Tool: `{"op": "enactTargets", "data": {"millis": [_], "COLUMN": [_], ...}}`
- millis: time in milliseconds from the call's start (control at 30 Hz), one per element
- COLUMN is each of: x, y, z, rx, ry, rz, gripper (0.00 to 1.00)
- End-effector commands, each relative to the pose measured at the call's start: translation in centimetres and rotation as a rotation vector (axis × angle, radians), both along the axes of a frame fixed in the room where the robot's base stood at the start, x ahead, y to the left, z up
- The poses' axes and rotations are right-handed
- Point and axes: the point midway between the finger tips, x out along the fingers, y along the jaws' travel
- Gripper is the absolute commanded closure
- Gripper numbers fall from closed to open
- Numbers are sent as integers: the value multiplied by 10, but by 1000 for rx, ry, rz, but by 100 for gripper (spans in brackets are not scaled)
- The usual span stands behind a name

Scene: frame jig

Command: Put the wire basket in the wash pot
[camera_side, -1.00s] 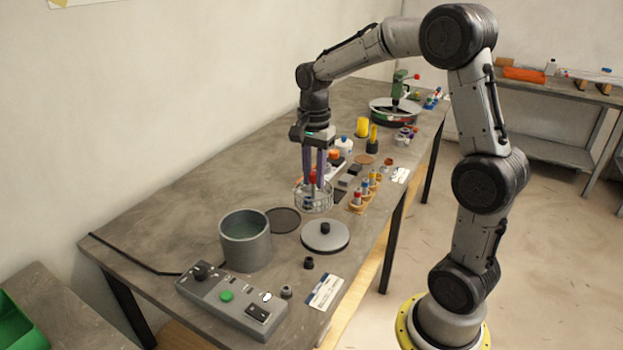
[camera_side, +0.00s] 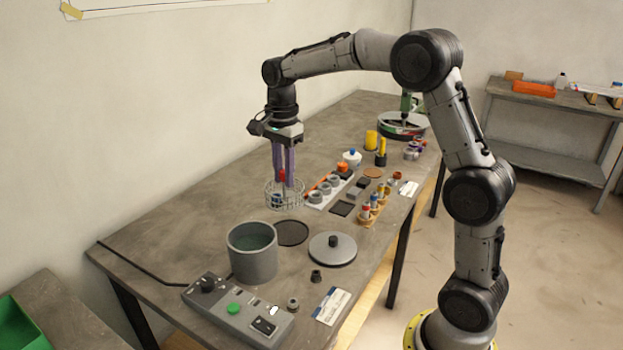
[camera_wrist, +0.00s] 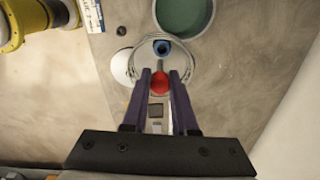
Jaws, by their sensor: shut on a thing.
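The wire basket (camera_side: 284,198) hangs from my gripper (camera_side: 284,180), whose purple fingers are shut on its red-topped handle (camera_side: 282,174). The basket looks raised off the bench, though its exact height is hard to tell. The grey wash pot (camera_side: 253,262) stands open on the bench, with greenish liquid inside. The basket is behind the pot and slightly right of it in the side view. The pot also shows at the wrist view's top (camera_wrist: 183,14).
A dark round mat (camera_side: 291,233) and a grey lid with a black knob (camera_side: 332,250) lie right of the pot. A control box (camera_side: 235,308) stands in front. A white tray with grey rings (camera_side: 328,190) is right of the basket. Bench left of the basket is clear.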

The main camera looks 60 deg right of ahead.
Motion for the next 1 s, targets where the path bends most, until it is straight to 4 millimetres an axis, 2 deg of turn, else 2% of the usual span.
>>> {"op": "enactTargets", "data": {"millis": [33, 100, 200, 400, 567, 1000], "x": [13, 27, 41, 51, 51, 50], "y": [12, 27, 46, 68, 73, 72], "z": [0, -1, -4, -13, -19, -56], "rx": [0, 0, 1, 1, 2, 2], "ry": [-2, -1, -1, 10, 15, 16], "rz": [16, 34, 70, 119, 129, 129], "gripper": [100, 100, 100, 100, 100, 100]}}
